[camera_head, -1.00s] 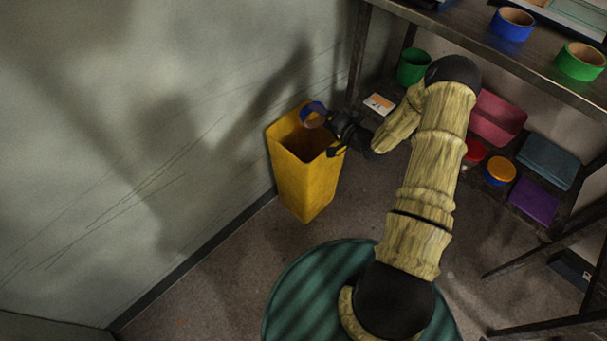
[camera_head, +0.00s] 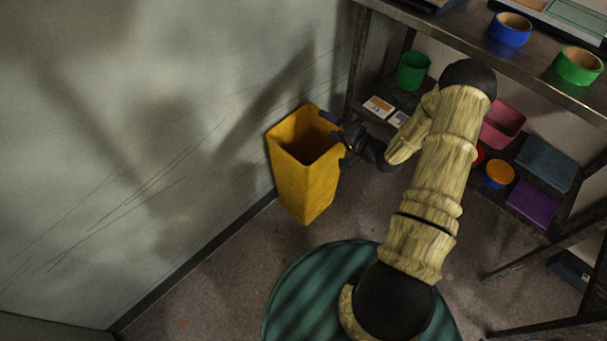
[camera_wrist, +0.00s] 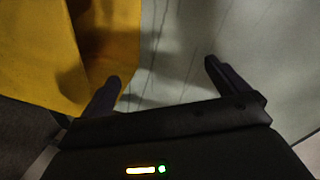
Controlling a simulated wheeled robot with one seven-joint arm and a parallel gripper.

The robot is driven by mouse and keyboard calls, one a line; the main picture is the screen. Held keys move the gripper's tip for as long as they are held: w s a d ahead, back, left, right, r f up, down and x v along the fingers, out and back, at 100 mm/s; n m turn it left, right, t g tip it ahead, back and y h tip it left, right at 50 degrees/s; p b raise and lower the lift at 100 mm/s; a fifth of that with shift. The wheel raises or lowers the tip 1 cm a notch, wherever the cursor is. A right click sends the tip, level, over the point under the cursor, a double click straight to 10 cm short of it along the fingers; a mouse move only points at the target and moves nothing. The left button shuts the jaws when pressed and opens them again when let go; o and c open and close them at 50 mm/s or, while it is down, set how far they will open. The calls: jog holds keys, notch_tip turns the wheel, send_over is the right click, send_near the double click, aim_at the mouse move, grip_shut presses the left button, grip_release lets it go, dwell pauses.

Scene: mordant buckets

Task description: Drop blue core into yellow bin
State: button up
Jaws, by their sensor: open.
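The yellow bin (camera_head: 305,185) stands on the floor against the wall, with its mouth open upward and its inside dark. It also fills the upper left of the wrist view (camera_wrist: 40,55). My gripper (camera_head: 338,138) is at the right rim of the bin, with its fingers spread apart. In the wrist view the gap between the fingers (camera_wrist: 162,72) is empty. The blue core that was in the gripper earlier is not visible now; the bin's depth is hidden in shadow. Another blue ring (camera_head: 510,30) stands on the upper shelf.
A shelf unit (camera_head: 480,45) stands right of the bin. It holds a green ring (camera_head: 578,66), a green cup (camera_head: 412,70), a pink bin (camera_head: 502,124) and an orange-topped round item (camera_head: 499,172). A green round mat (camera_head: 300,290) lies in front.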

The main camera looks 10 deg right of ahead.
jog(key=p+v, duration=0.1)
jog(key=v, duration=1.1)
jog(key=shift+s, duration=0.3)
jog(key=shift+d+r, duration=0.1)
